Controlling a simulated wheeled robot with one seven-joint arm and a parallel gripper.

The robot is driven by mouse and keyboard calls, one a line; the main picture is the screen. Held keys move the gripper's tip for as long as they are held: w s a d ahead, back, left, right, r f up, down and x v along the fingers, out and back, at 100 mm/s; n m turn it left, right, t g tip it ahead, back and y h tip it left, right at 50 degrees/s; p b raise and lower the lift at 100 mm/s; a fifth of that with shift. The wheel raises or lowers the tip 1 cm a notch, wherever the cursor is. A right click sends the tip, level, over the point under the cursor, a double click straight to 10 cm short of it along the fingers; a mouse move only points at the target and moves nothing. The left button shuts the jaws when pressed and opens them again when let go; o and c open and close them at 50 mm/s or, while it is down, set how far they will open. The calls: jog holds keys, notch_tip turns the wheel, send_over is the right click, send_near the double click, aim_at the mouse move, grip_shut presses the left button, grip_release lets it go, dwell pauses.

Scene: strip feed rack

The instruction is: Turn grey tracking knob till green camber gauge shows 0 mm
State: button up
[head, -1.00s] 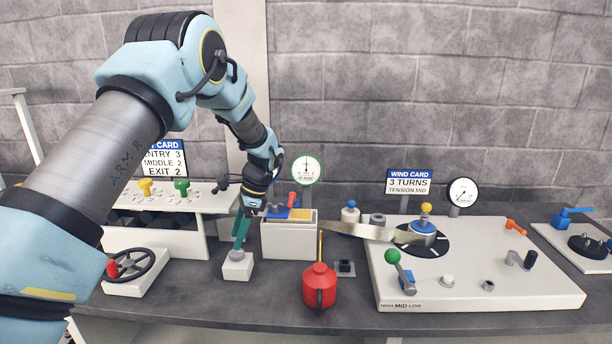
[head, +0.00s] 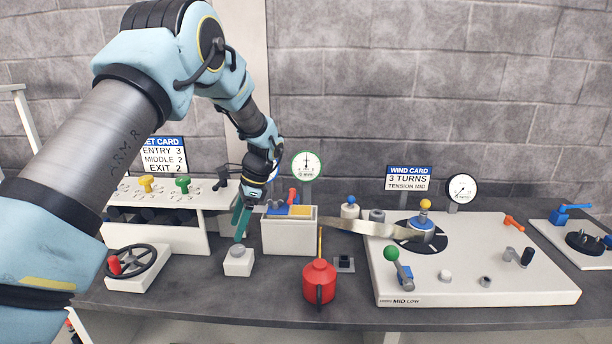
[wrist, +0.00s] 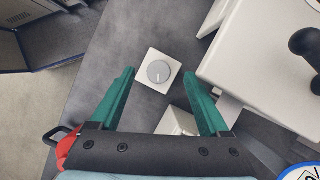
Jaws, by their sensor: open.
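The grey tracking knob (wrist: 158,72) is a round dial with a pale pointer mark on a square white block. In the head view its block (head: 238,264) stands on the bench left of the feed box. My gripper (wrist: 160,76), with green fingers, is open above the knob. In the wrist view the knob lies between the two fingertips, and I see no contact. In the head view my gripper (head: 241,225) points down over the block. The green-rimmed camber gauge (head: 306,165) stands behind the feed box. Its needle looks near upright, but its scale is too small to read.
The feed box (head: 290,238) is close on the right of my gripper. A handwheel (head: 132,263) and a white roller stand (head: 160,236) are on the left. A red oil can (head: 319,282) stands in front. A metal strip (head: 360,228) runs right to the winding plate (head: 470,285).

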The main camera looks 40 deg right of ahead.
jog(key=p+v, duration=0.3)
jog(key=v, duration=0.2)
jog(key=shift+d+r, duration=0.15)
jog(key=shift+r, duration=0.25)
jog(key=shift+s, duration=0.1)
